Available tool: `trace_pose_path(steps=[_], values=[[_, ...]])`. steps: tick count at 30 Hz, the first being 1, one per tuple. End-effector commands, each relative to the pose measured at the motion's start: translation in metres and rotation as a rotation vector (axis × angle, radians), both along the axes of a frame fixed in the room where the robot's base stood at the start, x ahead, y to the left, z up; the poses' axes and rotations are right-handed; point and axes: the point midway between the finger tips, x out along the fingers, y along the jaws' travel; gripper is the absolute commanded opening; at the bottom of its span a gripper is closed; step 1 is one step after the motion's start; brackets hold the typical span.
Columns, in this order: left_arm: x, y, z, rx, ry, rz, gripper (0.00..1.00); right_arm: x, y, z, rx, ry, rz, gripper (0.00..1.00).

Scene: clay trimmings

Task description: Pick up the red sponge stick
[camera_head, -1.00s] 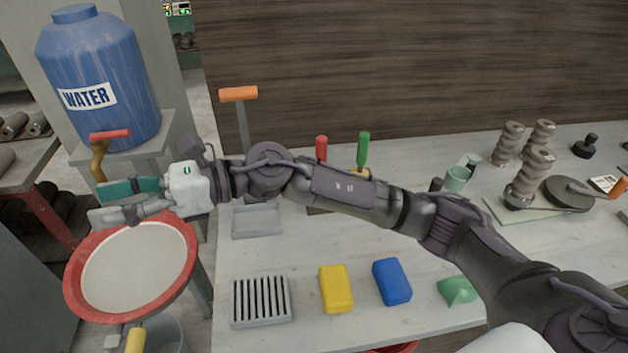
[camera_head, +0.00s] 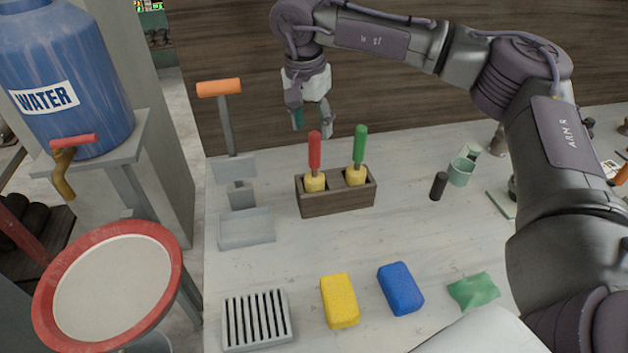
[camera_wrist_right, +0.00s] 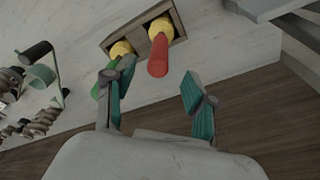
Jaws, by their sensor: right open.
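The red sponge stick (camera_head: 314,152) stands upright in the left compartment of a dark wooden holder (camera_head: 338,199), its yellow sponge end down. A green-handled sponge stick (camera_head: 359,146) stands in the right compartment. My right gripper (camera_head: 312,120) is open and empty, pointing down, above and behind the holder near the red handle. In the right wrist view the red handle (camera_wrist_right: 158,55) shows between and beyond the open fingers (camera_wrist_right: 155,95), apart from them. The green handle (camera_wrist_right: 98,90) is partly hidden by one finger there. My left gripper is not in view.
A yellow sponge (camera_head: 340,301), blue sponge (camera_head: 400,288), green cloth-like piece (camera_head: 474,291) and slotted grey tray (camera_head: 256,318) lie along the table front. A wooden wall rises behind.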

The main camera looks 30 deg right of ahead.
Motion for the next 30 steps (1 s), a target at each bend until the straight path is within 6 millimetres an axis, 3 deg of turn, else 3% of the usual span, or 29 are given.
trace_pose_path(steps=[3,11,18,27,30], values=[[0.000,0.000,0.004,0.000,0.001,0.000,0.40,0.001,-0.002,-0.017,0.000,0.001,0.001,0.55],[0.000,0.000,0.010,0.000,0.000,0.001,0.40,0.001,-0.005,-0.037,0.001,0.002,0.001,0.55],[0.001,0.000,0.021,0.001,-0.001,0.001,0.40,0.003,-0.010,-0.071,0.003,0.001,0.000,0.55],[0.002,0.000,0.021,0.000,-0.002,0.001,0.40,0.004,-0.011,-0.080,0.003,-0.002,0.000,0.55],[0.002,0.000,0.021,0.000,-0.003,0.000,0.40,0.004,-0.011,-0.079,0.003,-0.002,0.000,0.42]])
